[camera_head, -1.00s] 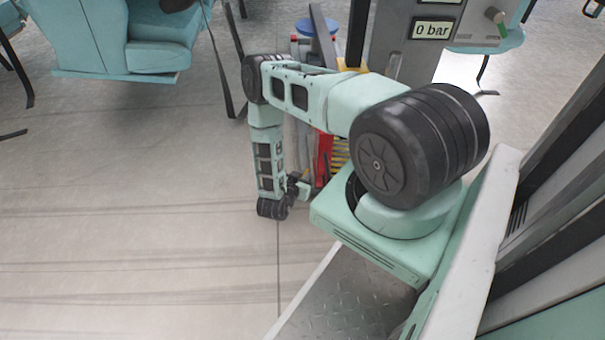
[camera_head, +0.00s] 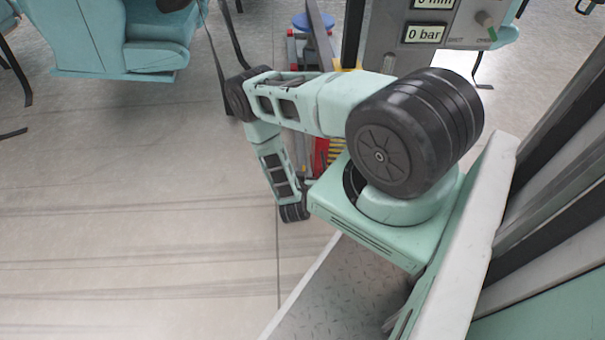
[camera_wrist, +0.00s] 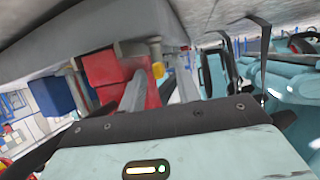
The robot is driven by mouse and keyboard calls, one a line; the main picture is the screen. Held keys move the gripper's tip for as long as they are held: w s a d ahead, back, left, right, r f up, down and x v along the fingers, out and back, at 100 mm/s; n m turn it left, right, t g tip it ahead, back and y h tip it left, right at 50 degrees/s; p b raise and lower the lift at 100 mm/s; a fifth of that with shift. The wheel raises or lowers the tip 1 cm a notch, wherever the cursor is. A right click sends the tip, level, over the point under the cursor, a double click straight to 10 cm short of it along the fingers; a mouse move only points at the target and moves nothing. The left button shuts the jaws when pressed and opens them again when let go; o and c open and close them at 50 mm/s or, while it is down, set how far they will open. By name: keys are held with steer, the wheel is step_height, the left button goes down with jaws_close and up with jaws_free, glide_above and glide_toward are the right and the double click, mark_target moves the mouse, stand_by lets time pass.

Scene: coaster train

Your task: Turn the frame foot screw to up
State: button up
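In the wrist view my gripper (camera_wrist: 160,84) shows two grey fingers apart, with nothing held between them. A small yellow-tipped piece (camera_wrist: 158,70) on a metal stem stands just beyond the fingers, against a grey frame beam. It may be the frame foot screw, but I cannot tell for sure or read its position. A red block (camera_wrist: 108,68) lies beside and behind the left finger. In the head view my gripper is hidden behind my arm's lower link, and no foot screw can be made out.
Teal seats (camera_head: 155,60) are at the upper left. Red and yellow parts (camera_head: 322,155) show behind my arm. The floor (camera_head: 120,230) at left is clear.

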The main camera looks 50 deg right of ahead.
steer(key=p+v, duration=0.6)
steer(key=v, duration=1.1)
steer(key=shift+s+a+p, duration=0.15)
steer(key=shift+p, duration=0.25)
